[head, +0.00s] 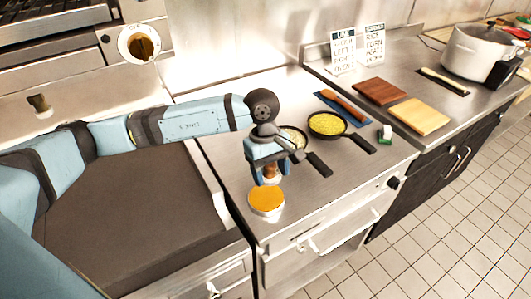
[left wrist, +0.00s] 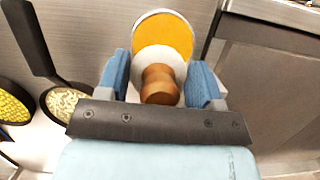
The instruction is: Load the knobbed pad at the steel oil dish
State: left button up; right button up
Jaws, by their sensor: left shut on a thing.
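The steel oil dish (head: 267,211) stands near the front edge of the steel counter, full of orange-yellow oil. It also shows at the top of the left wrist view (left wrist: 165,12). My left gripper (head: 269,176) is shut on the wooden knob of the knobbed pad (head: 271,172), beside and slightly behind the dish in the head view. In the left wrist view the brown knob (left wrist: 159,84) sits between the blue fingers, with the white pad overlapping the near part of the oil. I cannot tell whether the pad touches the oil. My right gripper is not in view.
A pan of yellow food (head: 327,123) and a paler-filled pan (head: 294,138) stand behind the gripper, handles toward the front right. Farther right are a green-and-white block (head: 385,133), two boards (head: 419,116) and a pot (head: 480,52). A dark griddle (head: 130,215) lies left.

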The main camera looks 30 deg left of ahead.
aim_at(270, 199)
pick_arm(q)
jog(key=shift+s+r+n+t+p, duration=0.2)
jog(key=shift+n+p, duration=0.1)
jog(key=shift+n, duration=0.2)
jog(key=shift+s+r+n+t+p, duration=0.1)
jog(key=shift+r+n+p, duration=0.15)
jog(key=shift+n, duration=0.25)
jog(key=n, duration=0.1)
jog(key=n+p, duration=0.1)
jog(key=shift+a+f+n+t+h, duration=0.15)
jog(key=shift+f+n+t+h, duration=0.15)
jog(key=shift+n, duration=0.1)
jog(key=shift+f+b, duration=0.3)
jog(key=shift+f, duration=0.65)
jog(key=shift+f+b, duration=0.85)
jog(key=shift+f, duration=1.25)
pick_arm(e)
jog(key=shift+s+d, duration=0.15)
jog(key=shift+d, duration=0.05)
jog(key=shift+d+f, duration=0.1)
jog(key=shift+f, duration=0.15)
pick_arm(q)
jog(key=shift+f+b, duration=0.45)
jog(key=shift+b, duration=0.05)
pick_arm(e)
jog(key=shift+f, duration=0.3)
